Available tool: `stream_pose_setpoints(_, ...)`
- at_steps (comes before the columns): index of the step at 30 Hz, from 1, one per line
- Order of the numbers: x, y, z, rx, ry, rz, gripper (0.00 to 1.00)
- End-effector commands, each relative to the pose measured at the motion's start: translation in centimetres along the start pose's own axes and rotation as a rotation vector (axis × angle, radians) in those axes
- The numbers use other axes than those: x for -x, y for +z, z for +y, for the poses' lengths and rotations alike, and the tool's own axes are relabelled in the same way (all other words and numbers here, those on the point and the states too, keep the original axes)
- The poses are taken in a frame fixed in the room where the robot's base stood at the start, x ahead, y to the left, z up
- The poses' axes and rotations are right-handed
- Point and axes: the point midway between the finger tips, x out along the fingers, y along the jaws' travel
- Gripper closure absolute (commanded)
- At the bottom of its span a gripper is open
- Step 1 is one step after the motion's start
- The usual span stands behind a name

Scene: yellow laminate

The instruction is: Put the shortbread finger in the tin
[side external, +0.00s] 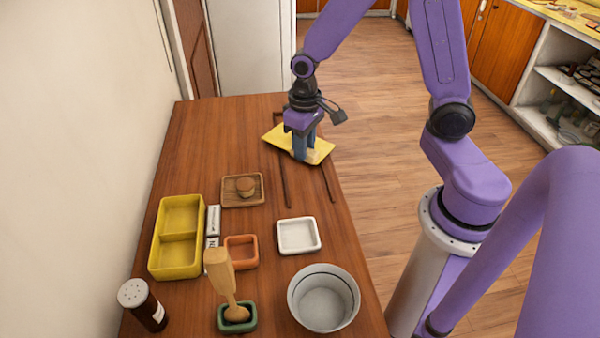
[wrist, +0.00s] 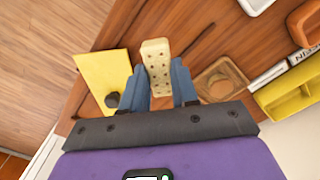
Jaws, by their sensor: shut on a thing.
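My gripper (side external: 304,154) is shut on the shortbread finger (wrist: 156,62), a pale bar with rows of small holes. In the wrist view it sits between the two blue fingers (wrist: 159,84) and sticks out past their tips. In the side view the fingers point down over the yellow board (side external: 273,136) and mostly hide the shortbread; whether it touches the board is unclear. A round grey tin (side external: 323,300), open at the top, stands at the table's near right, well away from my gripper. Its inside looks empty.
A wooden tray (side external: 228,200) holds a round biscuit-like thing. A yellow two-part box (side external: 162,255), orange dish (side external: 240,264), white dish (side external: 298,236), green dish (side external: 222,326) with a wooden tool (side external: 220,272), and shaker (side external: 142,304) crowd the near half. The far left table is clear.

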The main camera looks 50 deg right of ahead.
Motion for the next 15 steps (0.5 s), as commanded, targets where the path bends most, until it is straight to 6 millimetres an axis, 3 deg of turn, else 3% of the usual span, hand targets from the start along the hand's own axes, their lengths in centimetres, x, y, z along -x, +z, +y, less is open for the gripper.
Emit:
stream_pose_setpoints(8,-1.0,-2.2,0.6,-0.087,0.0,0.001,1.0)
stream_pose_setpoints(11,-0.8,-3.5,-0.5,-0.075,-0.001,0.002,1.0)
stream_pose_setpoints(15,-0.5,-6.4,-3.6,-0.035,-0.001,0.003,1.0)
